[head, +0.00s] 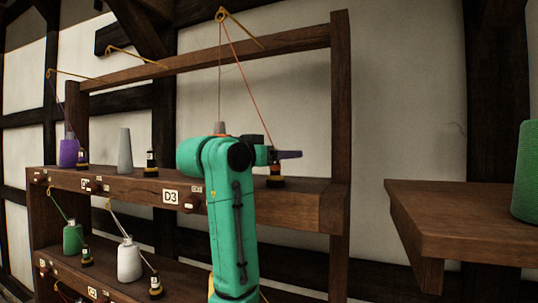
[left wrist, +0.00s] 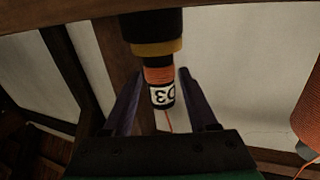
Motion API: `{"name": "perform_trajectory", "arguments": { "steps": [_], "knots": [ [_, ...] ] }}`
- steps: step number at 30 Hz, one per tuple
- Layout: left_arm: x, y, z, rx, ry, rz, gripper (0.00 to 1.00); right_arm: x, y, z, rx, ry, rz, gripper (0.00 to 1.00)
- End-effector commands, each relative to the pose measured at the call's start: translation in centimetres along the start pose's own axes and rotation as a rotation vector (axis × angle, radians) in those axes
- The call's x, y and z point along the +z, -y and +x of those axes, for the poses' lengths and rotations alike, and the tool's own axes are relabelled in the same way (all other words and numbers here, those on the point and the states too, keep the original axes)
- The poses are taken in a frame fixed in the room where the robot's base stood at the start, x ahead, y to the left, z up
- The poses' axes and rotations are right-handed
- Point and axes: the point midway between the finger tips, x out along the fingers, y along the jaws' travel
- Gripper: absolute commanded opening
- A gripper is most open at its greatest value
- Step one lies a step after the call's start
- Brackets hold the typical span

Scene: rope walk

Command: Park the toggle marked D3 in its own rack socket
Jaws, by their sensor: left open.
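The toggle marked D3 (left wrist: 162,95) shows in the left wrist view with an orange band and a white label. It meets a black and gold base (left wrist: 155,45); whether it is seated there I cannot tell. In the head view this black base (head: 276,182) rests on the upper shelf, with an orange thread running up to a hook. My left gripper (left wrist: 157,74) is open, with one finger on each side of the toggle and gaps visible. It also shows in the head view (head: 288,154), partly hiding the toggle. A D3 plate (head: 170,197) is on the shelf front. My right gripper is out of view.
Other toggles stand near a purple cone (head: 68,153) and a grey cone (head: 125,150) on the upper shelf. A green cone (head: 72,239) and a white cone (head: 129,261) stand below. A wooden ledge (head: 470,215) is at right. An orange cone (left wrist: 306,115) shows beside the gripper.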

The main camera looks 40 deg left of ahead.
Motion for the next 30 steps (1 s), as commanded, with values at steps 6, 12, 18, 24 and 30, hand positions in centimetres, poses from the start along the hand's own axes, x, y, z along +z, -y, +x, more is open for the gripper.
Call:
{"name": "perform_trajectory", "arguments": {
  "steps": [6, 12, 18, 24, 30],
  "knots": [
    [0.5, 0.1, -4.3, -0.002, -0.007, 0.001, 0.58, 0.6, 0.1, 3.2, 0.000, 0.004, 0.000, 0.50],
    [0.4, 0.1, -9.1, -0.002, -0.007, 0.000, 0.58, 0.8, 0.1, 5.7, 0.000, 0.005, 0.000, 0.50],
    [0.0, 0.0, -11.9, -0.001, -0.002, 0.000, 0.58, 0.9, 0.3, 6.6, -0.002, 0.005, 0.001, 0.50],
    [-0.1, 0.0, -12.1, 0.000, 0.000, 0.000, 0.58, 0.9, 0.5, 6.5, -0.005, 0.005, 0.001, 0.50],
    [-0.1, 0.0, -12.0, 0.000, 0.000, 0.000, 0.58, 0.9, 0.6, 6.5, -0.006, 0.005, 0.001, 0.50]
  ]
}}
